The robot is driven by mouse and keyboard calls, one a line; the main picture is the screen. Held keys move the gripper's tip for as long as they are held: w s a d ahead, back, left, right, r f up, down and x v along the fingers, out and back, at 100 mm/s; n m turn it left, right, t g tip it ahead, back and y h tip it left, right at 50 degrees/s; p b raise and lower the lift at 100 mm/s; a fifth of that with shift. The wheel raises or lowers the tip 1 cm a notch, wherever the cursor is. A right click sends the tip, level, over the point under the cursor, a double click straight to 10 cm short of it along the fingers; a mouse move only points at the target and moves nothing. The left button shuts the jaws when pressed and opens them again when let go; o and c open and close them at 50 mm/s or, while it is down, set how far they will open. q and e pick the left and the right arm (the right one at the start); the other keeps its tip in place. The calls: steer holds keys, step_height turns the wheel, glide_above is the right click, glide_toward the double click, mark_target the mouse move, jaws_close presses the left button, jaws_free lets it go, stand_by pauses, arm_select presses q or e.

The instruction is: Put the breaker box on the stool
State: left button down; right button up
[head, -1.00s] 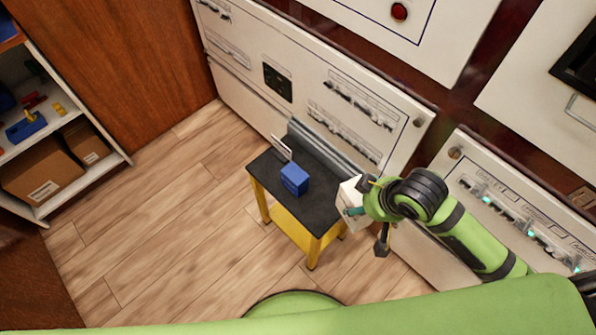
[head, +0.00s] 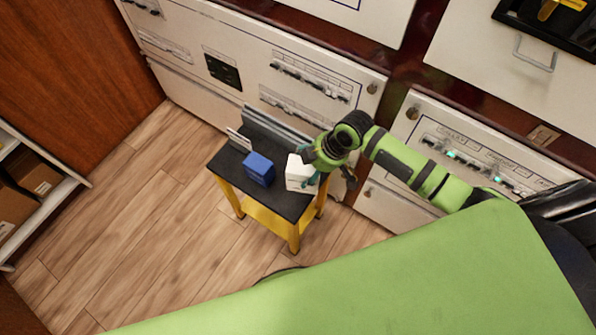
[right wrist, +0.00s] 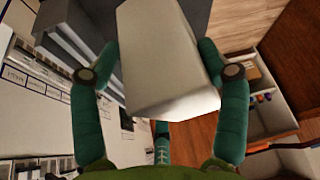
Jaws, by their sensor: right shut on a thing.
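My right gripper (head: 311,172) is shut on a white box (head: 298,174), the likely breaker box. The box appears over the right end of the stool's dark top (head: 232,175), to the right of a blue box (head: 259,169). I cannot tell whether it touches the top. In the right wrist view, the fingers of my right gripper (right wrist: 160,58) hold the white box (right wrist: 155,65) from both sides. The stool has yellow legs and a yellow lower shelf. My left gripper is not in view.
A small upright white card (head: 238,140) and a grey ridged piece (head: 274,132) stand along the stool's back, close to the white breaker panels (head: 215,35). A shelf with cardboard boxes (head: 30,172) is at the left. The wooden floor (head: 130,215) left of the stool is clear.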

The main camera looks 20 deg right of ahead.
steer(key=shift+w+a+f, duration=0.8)
steer(key=shift+w+a, duration=0.15)
steer(key=shift+w, duration=0.1)
steer(key=shift+f+b, duration=0.3)
steer(key=shift+f, duration=1.65)
steer(key=o, duration=1.6)
steer(key=shift+s+f, duration=0.1)
steer(key=shift+f, duration=0.05)
steer(key=shift+o, duration=0.2)
steer(key=shift+d+r, duration=0.15)
steer(key=shift+r, duration=0.1)
steer(key=p+v, duration=0.1)
steer(key=v, duration=1)
steer(key=shift+s+r+p, duration=0.1)
steer(key=shift+r+p, duration=0.25)
